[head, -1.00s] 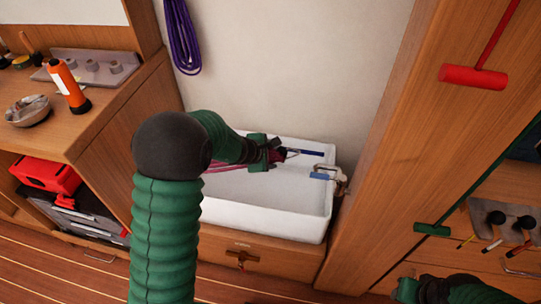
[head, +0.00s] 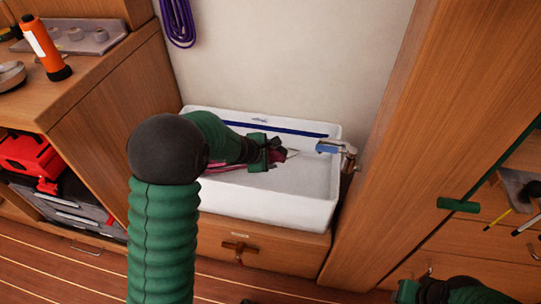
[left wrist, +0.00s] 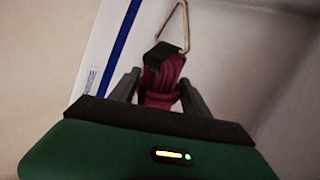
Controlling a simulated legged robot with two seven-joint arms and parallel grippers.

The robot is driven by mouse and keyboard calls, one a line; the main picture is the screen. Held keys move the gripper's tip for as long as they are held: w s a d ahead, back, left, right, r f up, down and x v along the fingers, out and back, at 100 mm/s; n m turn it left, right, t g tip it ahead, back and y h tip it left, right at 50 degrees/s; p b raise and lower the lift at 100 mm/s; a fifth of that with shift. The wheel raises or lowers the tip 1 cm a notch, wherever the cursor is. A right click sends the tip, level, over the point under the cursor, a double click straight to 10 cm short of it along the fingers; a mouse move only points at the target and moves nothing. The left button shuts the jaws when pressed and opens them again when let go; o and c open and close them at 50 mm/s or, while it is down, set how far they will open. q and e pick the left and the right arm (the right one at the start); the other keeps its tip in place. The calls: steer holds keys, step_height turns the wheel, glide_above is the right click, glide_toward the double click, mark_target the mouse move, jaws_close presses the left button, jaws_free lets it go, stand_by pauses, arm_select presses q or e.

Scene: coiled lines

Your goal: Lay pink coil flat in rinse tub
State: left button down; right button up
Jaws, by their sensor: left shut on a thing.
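The pink coil (head: 226,167) is in my left gripper (head: 276,153), inside the outline of the white rinse tub (head: 265,205). In the left wrist view the gripper (left wrist: 160,95) is shut on the bundled pink coil (left wrist: 160,77), with a black wrap and a triangular metal ring at its far end. My left forearm hides part of the coil and the tub's left side. I cannot tell whether the coil touches the tub floor. My right gripper (head: 415,291) is at the bottom right, partly cut off, away from the tub.
A purple coil (head: 178,22) hangs on the wall behind. A wooden post (head: 420,110) rises at the right.

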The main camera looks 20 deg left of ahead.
arm_select(q)
steer(key=c, duration=0.6)
jaws_free()
steer(key=shift+o, duration=0.8)
steer(key=p+v, duration=0.7)
steer(key=v, duration=0.9)
steer(key=s+d+f+m+g, duration=0.3)
steer(key=s+d+m, duration=0.2)
steer(key=s+m, duration=0.45)
steer(key=s+d+f+m+g, duration=0.35)
steer(key=s+m, duration=0.25)
steer(key=m, duration=0.6)
step_height(320, 180, up, 30)
steer(key=y+p, duration=0.1)
steer(key=p, duration=2.9)
steer(key=shift+d+r+m+t, duration=0.25)
steer(key=shift+d+m+t, duration=0.05)
steer(key=shift+m+t, duration=0.05)
